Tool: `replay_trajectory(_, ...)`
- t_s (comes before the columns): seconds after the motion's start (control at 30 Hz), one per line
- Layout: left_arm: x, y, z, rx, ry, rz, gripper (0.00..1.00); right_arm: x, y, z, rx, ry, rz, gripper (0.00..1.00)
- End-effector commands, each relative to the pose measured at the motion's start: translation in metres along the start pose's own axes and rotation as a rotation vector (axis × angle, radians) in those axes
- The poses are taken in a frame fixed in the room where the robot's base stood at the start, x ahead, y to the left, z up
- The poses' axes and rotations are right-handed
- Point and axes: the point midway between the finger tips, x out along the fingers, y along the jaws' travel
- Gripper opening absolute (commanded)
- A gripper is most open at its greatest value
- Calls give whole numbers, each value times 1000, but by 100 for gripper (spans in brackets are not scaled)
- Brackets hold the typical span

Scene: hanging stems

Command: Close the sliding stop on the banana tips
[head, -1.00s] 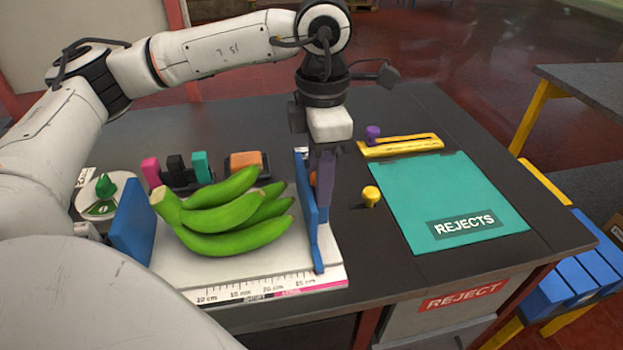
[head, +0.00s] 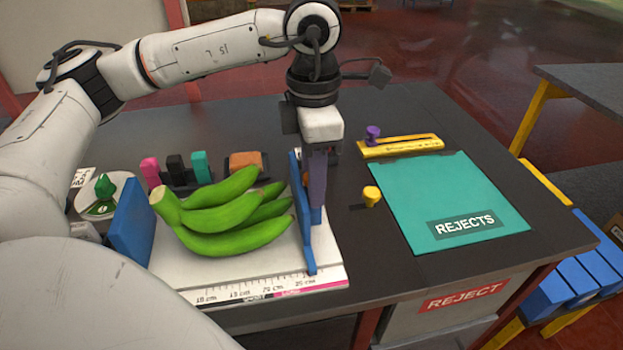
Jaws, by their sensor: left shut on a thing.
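A bunch of green bananas (head: 225,215) lies on the white measuring board (head: 215,278), its stem end by the fixed blue plate (head: 132,222) at the left. The upright blue sliding stop (head: 306,236) stands at the right, by the banana tips. Only a very narrow gap, if any, shows between the stop and the nearest tip; I cannot tell if they touch. My left gripper (head: 317,203) points down on the stop's right side and is shut on the stop. The gripped part is hidden behind the fingers. My right gripper is not in view.
A teal rejects mat (head: 445,190) lies at the right, with a yellow knob-shaped piece (head: 371,195) beside it. A yellow slotted gauge (head: 405,146) lies behind. Pink, black and teal blocks (head: 175,170) and an orange-topped item (head: 245,161) stand behind the bananas.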

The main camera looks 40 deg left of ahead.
Motion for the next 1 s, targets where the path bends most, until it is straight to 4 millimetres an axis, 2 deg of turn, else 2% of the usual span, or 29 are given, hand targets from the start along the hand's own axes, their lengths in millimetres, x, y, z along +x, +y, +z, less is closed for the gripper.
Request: replay_trajectory(1.0, 1, 0, -33, -2, 7, -1, 15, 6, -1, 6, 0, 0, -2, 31)
